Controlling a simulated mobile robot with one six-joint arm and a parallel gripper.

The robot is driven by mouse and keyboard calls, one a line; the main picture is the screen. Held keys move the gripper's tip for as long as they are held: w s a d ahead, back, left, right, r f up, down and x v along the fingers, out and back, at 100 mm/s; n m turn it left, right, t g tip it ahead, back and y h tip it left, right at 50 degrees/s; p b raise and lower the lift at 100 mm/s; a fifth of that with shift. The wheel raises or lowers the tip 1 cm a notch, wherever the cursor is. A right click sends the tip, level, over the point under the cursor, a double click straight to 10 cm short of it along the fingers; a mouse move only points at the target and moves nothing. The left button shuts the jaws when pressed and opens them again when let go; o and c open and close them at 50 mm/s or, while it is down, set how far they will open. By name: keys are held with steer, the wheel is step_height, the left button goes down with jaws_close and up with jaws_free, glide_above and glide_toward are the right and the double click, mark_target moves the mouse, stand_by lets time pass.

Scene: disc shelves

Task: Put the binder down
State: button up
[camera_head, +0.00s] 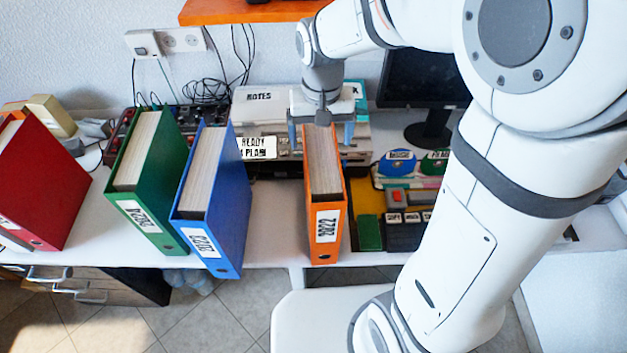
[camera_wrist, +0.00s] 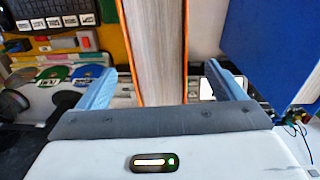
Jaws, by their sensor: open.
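The orange binder (camera_head: 325,238) labelled 2022 stands upright on the white desk, with its spine toward the front edge. Its pages and orange covers (camera_wrist: 185,35) also show in the wrist view. My gripper (camera_head: 321,134) is at the binder's far end. In the wrist view my gripper (camera_wrist: 166,88) is open, with one blue finger on each side of the binder. Gaps show between both fingers and the covers.
A blue binder (camera_head: 222,225), a green binder (camera_head: 150,200) and a red binder (camera_head: 45,180) stand to the left. A yellow tray (camera_head: 366,232) with discs and blocks lies close on the right. A monitor (camera_head: 425,80) stands behind. Bare desk (camera_head: 272,225) lies between the blue and orange binders.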

mark_target(321, 148)
step_height(321, 148, down, 5)
steer(key=shift+d+f+p, duration=0.1)
steer(key=shift+p, duration=0.45)
steer(key=shift+c, duration=0.4)
steer(key=shift+w, duration=0.1)
jaws_close()
